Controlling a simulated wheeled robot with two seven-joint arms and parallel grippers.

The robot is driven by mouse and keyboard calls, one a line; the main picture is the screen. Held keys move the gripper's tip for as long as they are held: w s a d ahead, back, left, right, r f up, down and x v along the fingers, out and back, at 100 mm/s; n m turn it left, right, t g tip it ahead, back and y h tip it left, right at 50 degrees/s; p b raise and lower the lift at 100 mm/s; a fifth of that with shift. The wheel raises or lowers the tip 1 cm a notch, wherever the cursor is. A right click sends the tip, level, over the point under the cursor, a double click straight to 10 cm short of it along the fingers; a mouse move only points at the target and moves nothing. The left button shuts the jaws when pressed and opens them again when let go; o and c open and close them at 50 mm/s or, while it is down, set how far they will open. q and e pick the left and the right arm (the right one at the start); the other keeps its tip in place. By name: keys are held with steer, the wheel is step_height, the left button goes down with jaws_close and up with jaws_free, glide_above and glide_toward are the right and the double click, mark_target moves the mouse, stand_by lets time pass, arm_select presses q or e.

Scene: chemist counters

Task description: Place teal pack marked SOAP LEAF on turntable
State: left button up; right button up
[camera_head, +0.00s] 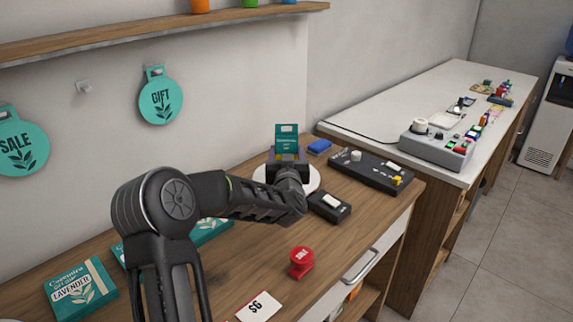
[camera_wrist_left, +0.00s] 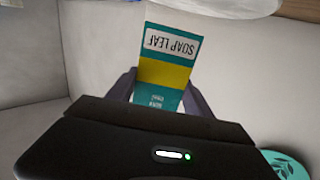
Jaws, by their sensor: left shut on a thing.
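The teal pack marked SOAP LEAF (camera_wrist_left: 168,72) has a yellow band and shows large in the left wrist view, between my fingers. In the head view the pack (camera_head: 287,137) shows above my left gripper (camera_head: 287,155), which is shut on it. A white round disc, the turntable (camera_head: 260,177), lies on the wooden counter below and behind my gripper, largely hidden by it. I cannot tell whether the pack touches the disc. My right gripper is not in view.
A red SALE stamp (camera_head: 301,262) and a price card (camera_head: 259,306) lie in front. A LAVENDER pack (camera_head: 80,290) lies at the left.

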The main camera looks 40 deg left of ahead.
arm_select(q)
steer(key=shift+f, duration=1.85)
steer(key=shift+f, duration=0.15)
steer(key=o, duration=1.3)
steer(key=shift+o, duration=0.2)
steer(key=b+v, duration=0.1)
steer(key=v, duration=0.6)
steer(key=shift+s, duration=0.15)
steer(key=shift+d, duration=0.15)
